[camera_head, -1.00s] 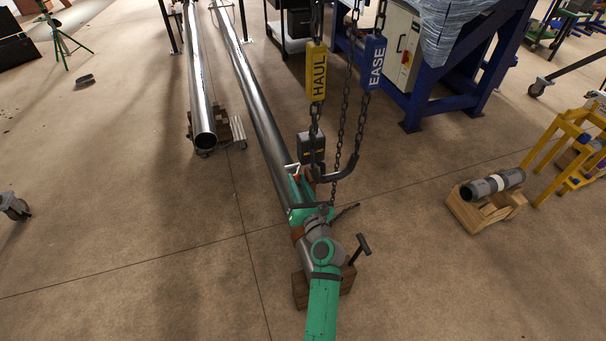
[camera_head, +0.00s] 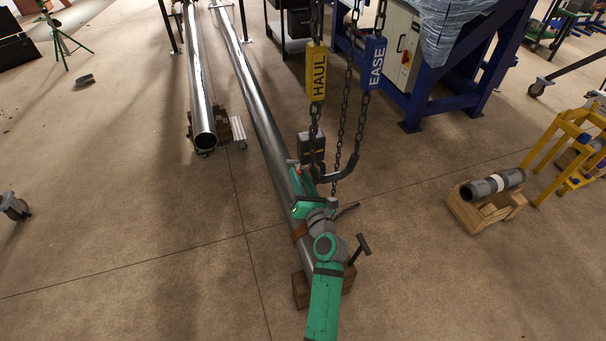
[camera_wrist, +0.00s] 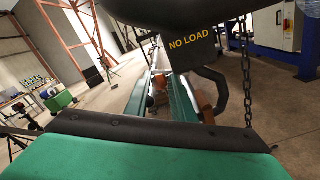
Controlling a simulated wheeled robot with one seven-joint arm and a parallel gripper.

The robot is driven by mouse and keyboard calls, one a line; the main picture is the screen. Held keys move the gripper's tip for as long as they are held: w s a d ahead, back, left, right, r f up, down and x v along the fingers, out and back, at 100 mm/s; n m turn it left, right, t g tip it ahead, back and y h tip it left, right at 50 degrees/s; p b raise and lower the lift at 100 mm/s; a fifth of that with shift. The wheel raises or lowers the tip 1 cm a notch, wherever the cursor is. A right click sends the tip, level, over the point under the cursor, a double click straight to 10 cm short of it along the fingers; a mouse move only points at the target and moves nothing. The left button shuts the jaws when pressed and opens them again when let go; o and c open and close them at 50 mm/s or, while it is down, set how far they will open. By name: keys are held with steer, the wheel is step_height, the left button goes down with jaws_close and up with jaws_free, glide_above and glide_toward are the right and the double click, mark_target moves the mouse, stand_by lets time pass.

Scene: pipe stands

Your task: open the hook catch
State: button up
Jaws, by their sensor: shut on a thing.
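The dark hook (camera_head: 345,172) hangs below its block (camera_head: 311,147), just right of the long pipe; in the wrist view the block (camera_wrist: 190,45) reads NO LOAD and the hook (camera_wrist: 220,92) curves down at the right. My gripper (camera_head: 296,172) reaches along the pipe to just below the block, left of the hook. In the wrist view its teal fingers (camera_wrist: 160,92) are close to each other, with a small orange-brown piece (camera_wrist: 158,82), seemingly the hook catch, between them. The grip itself is partly hidden by the block and my wrist.
Chains with a yellow HAUL tag (camera_head: 316,72) and a blue EASE tag (camera_head: 375,63) hang above and right of my gripper. The long pipe (camera_head: 262,120) lies under my arm, another pipe (camera_head: 196,90) to its left. The floor to the right is open up to a wooden cradle (camera_head: 487,211).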

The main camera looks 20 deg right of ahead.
steer(key=shift+w+d+r, duration=0.1)
steer(key=shift+d+r, duration=0.05)
steer(key=shift+r, duration=0.35)
steer(key=shift+r+m, duration=0.1)
steer(key=shift+m, duration=0.2)
steer(key=o, duration=2.3)
steer(key=shift+d, duration=0.1)
steer(key=s, duration=0.9)
steer(key=shift+d, duration=0.15)
steer(key=shift+s, duration=0.1)
